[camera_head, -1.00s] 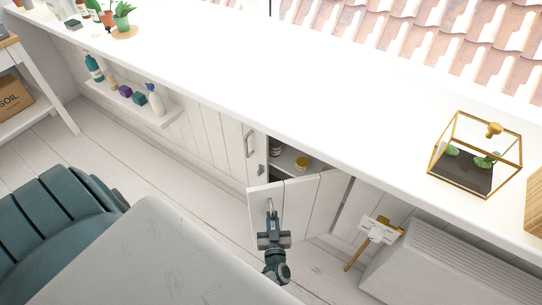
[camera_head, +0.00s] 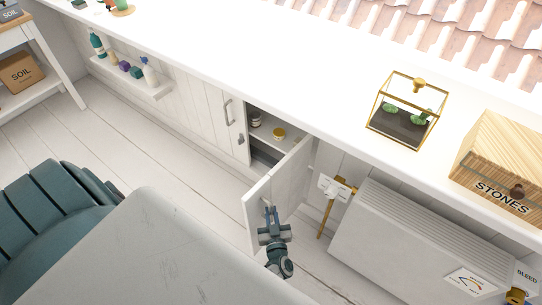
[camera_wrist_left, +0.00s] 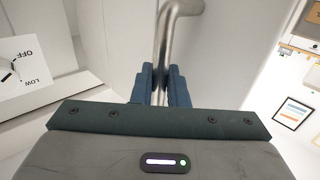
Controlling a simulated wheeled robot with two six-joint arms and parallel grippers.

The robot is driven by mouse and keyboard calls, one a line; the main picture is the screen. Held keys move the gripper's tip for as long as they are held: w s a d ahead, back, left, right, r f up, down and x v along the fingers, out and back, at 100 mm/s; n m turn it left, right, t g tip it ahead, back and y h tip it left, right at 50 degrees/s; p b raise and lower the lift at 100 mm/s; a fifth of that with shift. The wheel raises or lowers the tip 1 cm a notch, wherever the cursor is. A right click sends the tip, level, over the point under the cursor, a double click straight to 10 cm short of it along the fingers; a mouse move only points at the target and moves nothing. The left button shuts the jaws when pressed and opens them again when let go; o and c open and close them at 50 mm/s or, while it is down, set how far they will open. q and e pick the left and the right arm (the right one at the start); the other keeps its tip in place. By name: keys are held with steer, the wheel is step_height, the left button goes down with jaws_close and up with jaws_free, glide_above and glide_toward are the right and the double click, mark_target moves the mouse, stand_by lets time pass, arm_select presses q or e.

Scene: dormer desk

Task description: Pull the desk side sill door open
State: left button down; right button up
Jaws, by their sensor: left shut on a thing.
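The sill door (camera_head: 283,182) is a white panelled door under the long white sill, and it stands wide open, swung out from the cupboard. Inside the cupboard (camera_head: 262,150) a shelf holds small jars. My left gripper (camera_head: 268,212) is at the door's free edge, shut on its metal handle. In the left wrist view the handle (camera_wrist_left: 174,30) is a bent steel bar running down between the fingers of the gripper (camera_wrist_left: 161,82). My right gripper is not in view.
A white radiator (camera_head: 415,235) stands right of the door, with a gold-and-white valve (camera_head: 334,190) close to the door's swing. A teal chair (camera_head: 60,230) is at left. A glass terrarium (camera_head: 408,112) and a stones crate (camera_head: 503,165) stand on the sill.

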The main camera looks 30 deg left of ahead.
arm_select(q)
steer(key=shift+w+d, duration=0.15)
steer(key=shift+d, duration=0.05)
steer(key=c, duration=1.5)
jaws_free()
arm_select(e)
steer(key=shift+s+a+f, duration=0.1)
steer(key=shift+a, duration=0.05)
